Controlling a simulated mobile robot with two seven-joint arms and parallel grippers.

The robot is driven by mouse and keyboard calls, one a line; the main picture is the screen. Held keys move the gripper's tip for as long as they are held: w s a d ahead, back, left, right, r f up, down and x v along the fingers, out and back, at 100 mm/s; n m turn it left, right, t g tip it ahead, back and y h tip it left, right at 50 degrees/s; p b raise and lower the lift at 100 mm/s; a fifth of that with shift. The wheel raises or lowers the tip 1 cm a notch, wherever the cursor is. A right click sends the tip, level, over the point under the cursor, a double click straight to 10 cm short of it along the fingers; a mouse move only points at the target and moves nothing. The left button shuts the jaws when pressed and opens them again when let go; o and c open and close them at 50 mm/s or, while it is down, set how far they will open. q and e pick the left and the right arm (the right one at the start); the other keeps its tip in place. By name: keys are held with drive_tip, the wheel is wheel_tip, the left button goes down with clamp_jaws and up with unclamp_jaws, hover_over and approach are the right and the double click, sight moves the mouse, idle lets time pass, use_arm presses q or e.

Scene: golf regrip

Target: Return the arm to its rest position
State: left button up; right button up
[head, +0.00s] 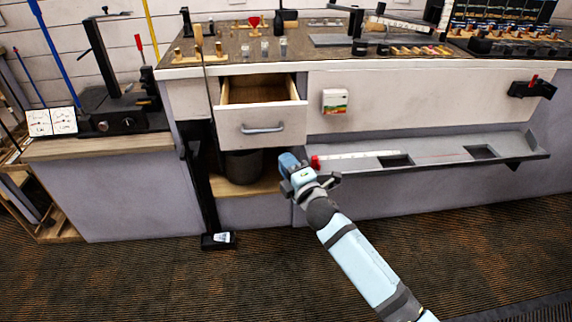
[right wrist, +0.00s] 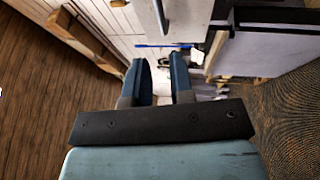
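My right arm (head: 360,262) reaches in from the lower right of the head view. Its gripper (head: 287,161) is in front of the workbench, below and to the right of the open drawer (head: 262,126) and by the left end of the grey trough. In the right wrist view the two blue fingers of the right gripper (right wrist: 161,66) stand apart with a clear gap and nothing between them. My left arm and gripper are not in view.
The grey trough (head: 440,155) runs along the bench front, with a red-tipped pale shaft (head: 360,154) in it. A dark bin (head: 243,165) stands under the drawer. A black upright post (head: 205,190) is left of it. The carpet (head: 150,275) in front is clear.

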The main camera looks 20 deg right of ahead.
use_arm(q)
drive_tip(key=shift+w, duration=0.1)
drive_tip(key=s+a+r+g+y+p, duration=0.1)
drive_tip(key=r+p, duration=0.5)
drive_tip(key=p, duration=1)
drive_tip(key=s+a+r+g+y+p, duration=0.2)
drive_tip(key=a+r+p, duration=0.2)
drive_tip(key=p, duration=1.2)
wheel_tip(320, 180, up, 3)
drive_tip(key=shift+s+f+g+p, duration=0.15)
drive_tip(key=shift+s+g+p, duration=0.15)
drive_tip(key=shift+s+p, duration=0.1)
use_arm(e)
drive_tip(key=s+a+r+m+g, duration=0.1)
drive_tip(key=s+r+m+g, duration=0.2)
drive_tip(key=s, duration=0.7)
drive_tip(key=s+a+r+m+g, duration=0.1)
drive_tip(key=s+r+m+g, duration=0.1)
drive_tip(key=s+m, duration=0.6)
drive_tip(key=s+a+r+m+g, duration=0.1)
drive_tip(key=s+r+m+g, duration=0.2)
drive_tip(key=s, duration=1.1)
drive_tip(key=m, duration=0.3)
drive_tip(key=shift+s+a+r+g, duration=0.2)
drive_tip(key=shift+a+r+g, duration=0.1)
drive_tip(key=shift+a+g, duration=0.1)
